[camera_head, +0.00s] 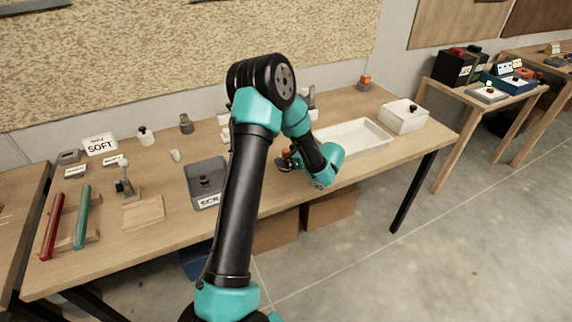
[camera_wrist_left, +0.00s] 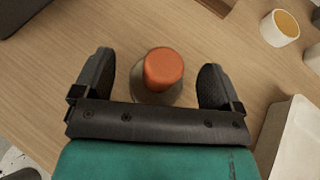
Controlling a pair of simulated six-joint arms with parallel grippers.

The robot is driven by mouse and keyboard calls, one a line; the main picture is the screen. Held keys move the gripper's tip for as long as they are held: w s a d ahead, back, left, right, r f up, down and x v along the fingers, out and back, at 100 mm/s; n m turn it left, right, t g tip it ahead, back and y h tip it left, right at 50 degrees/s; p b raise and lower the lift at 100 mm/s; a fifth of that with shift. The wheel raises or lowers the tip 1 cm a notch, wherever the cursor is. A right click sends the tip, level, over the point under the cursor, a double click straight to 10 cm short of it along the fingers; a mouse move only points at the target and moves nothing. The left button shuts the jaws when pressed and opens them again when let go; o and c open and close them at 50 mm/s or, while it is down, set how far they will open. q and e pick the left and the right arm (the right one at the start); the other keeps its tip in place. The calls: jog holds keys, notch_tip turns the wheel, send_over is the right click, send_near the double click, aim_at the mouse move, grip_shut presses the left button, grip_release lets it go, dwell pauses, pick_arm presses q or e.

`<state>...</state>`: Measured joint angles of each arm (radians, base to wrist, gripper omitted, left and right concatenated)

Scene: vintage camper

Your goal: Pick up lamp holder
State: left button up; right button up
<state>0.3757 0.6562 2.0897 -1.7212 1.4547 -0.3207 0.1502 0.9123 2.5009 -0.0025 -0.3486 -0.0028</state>
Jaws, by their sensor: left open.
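A small round piece with an orange top (camera_wrist_left: 163,70) and a greyish base stands on the wooden table in the left wrist view; it looks like the lamp holder. It lies between the two spread fingers of my left gripper (camera_wrist_left: 158,85), with gaps on both sides. In the head view my left gripper (camera_head: 287,161) is low over the table's middle, left of the white tray. My own arm hides much of the piece there. My right gripper is in neither view.
A white tray (camera_head: 352,137) and a white lidded box (camera_head: 404,117) stand to the right. A grey bin (camera_head: 206,184) stands to the left. A cup with an orange-yellow inside (camera_wrist_left: 280,28) shows at the wrist view's upper right.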

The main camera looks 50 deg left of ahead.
aim_at(288, 150)
pick_arm(q)
jog(key=c, duration=1.1)
jog(key=shift+r, duration=0.4)
jog(key=c, duration=0.6)
jog(key=shift+r, duration=0.35)
grip_shut()
notch_tip(288, 150, up, 2)
jog(key=shift+r, duration=0.1)
jog(key=s+d+r, duration=0.1)
jog(key=s+d, duration=0.9)
jog(key=d, duration=0.2)
jog(key=shift+s+r, duration=0.2)
jog(key=shift+s, duration=0.2)
